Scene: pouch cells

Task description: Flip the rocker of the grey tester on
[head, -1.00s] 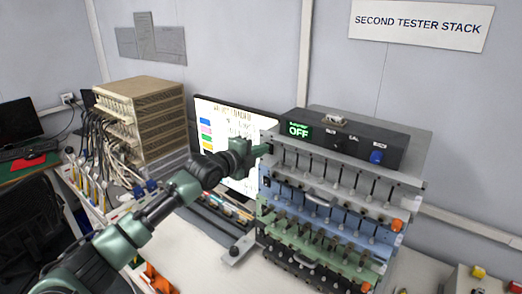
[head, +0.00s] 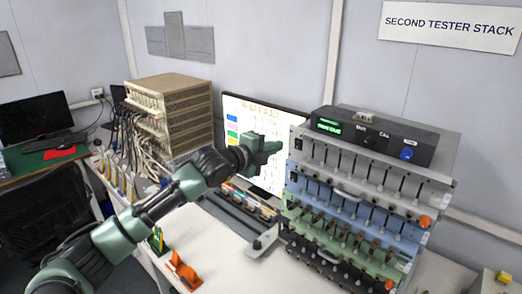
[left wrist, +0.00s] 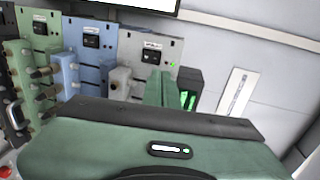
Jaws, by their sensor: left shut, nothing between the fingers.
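The grey tester (head: 372,166) is the top unit of a stack, above blue, green and black ones. Its small dark rocker (head: 298,144) sits at the left end of its front. In the left wrist view the grey tester's panel (left wrist: 134,45) carries a black switch block (left wrist: 151,52) and a small lit green lamp. My left gripper (head: 279,147) is shut and empty, just left of the rocker with a small gap. Its closed fingers (left wrist: 160,88) show before the grey panel in the left wrist view. My right gripper is not in view.
A black box (head: 385,140) with a lit green display and blue knob lies on top of the stack; its text is too small to read. A monitor (head: 250,125) stands behind my gripper. A tan rack (head: 172,110) with cables stands left. An orange clip (head: 184,270) lies on the bench.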

